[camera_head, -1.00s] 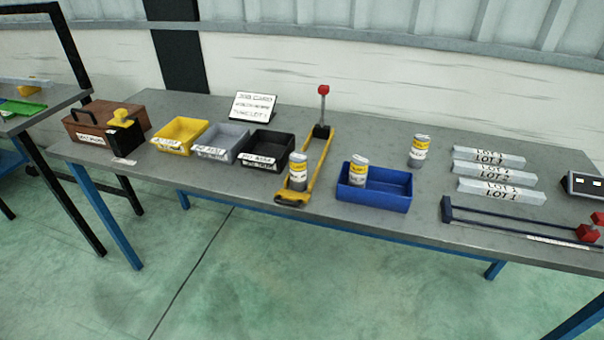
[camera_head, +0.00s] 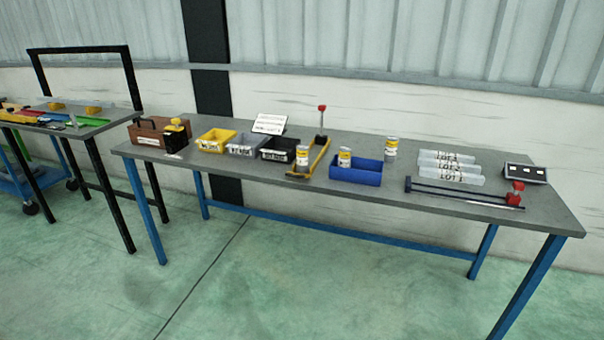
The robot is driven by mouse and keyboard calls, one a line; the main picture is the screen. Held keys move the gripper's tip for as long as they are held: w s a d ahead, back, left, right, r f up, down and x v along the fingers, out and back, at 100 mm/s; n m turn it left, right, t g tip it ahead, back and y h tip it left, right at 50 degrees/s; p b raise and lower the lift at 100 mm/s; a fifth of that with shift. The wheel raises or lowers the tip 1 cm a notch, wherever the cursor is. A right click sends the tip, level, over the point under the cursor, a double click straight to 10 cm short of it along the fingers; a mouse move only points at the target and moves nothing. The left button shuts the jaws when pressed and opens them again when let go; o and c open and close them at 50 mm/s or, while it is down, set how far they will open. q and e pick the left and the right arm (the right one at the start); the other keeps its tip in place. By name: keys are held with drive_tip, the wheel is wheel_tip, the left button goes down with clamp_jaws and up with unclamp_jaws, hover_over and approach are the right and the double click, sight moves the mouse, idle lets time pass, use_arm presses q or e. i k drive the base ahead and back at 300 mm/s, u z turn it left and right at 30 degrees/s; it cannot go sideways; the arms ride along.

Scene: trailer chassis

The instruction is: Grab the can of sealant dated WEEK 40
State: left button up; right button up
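Three white-and-yellow cans with grey ends are on the long grey table. One can (camera_head: 302,156) stands at the front end of a yellow tool with a red-knobbed lever. A second can (camera_head: 344,157) is at the left part of a blue bin (camera_head: 357,174); I cannot tell how it rests inside. A third can (camera_head: 391,148) stands upright on the tabletop behind the blue bin's right side. The date print on the cans is too small to read. Neither of my grippers is in view.
The grey table (camera_head: 237,178) has blue legs. Yellow (camera_head: 216,141), grey and black bins stand left of the cans. Green floor in front is clear.

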sight(303, 150)
drive_tip(key=z, duration=0.7)
drive_tip(key=i, duration=0.5)
drive_tip(key=z, duration=1.1)
drive_tip(key=i, duration=1.1)
drive_tip(key=u, duration=0.8)
drive_tip(key=i, duration=0.75)
drive_tip(key=u, duration=0.9)
